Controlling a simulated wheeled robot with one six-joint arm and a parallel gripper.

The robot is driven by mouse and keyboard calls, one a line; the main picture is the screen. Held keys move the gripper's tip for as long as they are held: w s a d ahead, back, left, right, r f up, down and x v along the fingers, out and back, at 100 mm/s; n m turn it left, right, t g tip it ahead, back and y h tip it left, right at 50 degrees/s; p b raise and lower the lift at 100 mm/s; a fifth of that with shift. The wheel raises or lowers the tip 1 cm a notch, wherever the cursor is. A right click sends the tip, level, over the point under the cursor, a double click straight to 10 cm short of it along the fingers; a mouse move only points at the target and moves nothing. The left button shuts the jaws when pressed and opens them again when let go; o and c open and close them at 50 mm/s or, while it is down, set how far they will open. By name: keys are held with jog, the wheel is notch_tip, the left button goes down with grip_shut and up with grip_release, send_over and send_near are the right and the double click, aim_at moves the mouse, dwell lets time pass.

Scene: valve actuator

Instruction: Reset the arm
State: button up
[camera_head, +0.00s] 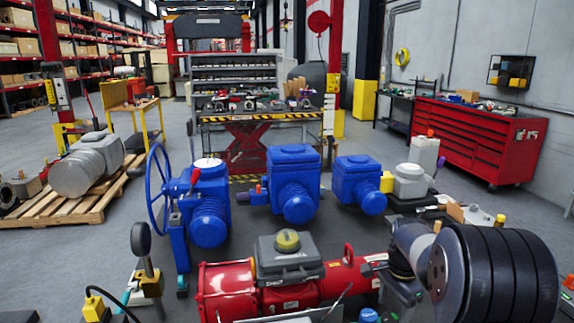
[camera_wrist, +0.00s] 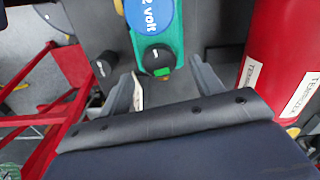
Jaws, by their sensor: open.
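My gripper (camera_wrist: 165,82) shows in the wrist view with its two grey fingers apart and nothing held between them. Just beyond the fingertips is a green device (camera_wrist: 180,52) with a black knob (camera_wrist: 157,60) and a blue round face (camera_wrist: 150,14) lettered "volt". Whether a finger touches it I cannot tell. In the head view my arm (camera_head: 495,270) comes in at the lower right, over the right end of the red actuator (camera_head: 228,290).
A red cylinder (camera_wrist: 268,60) with white labels is close right of my gripper; a red frame (camera_wrist: 45,100) is left. In the head view, blue valve actuators (camera_head: 292,185) stand behind the red one. Open floor (camera_head: 70,265) lies left; a red tool cabinet (camera_head: 478,140) stands at the right wall.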

notch_tip(320, 180, up, 8)
jog(key=r, duration=0.1)
notch_tip(320, 180, down, 11)
jog(key=shift+s+f, duration=0.1)
jog(key=shift+f, duration=0.25)
jog(key=n, duration=1)
jog(key=shift+n, duration=0.3)
jog(key=shift+r, duration=0.1)
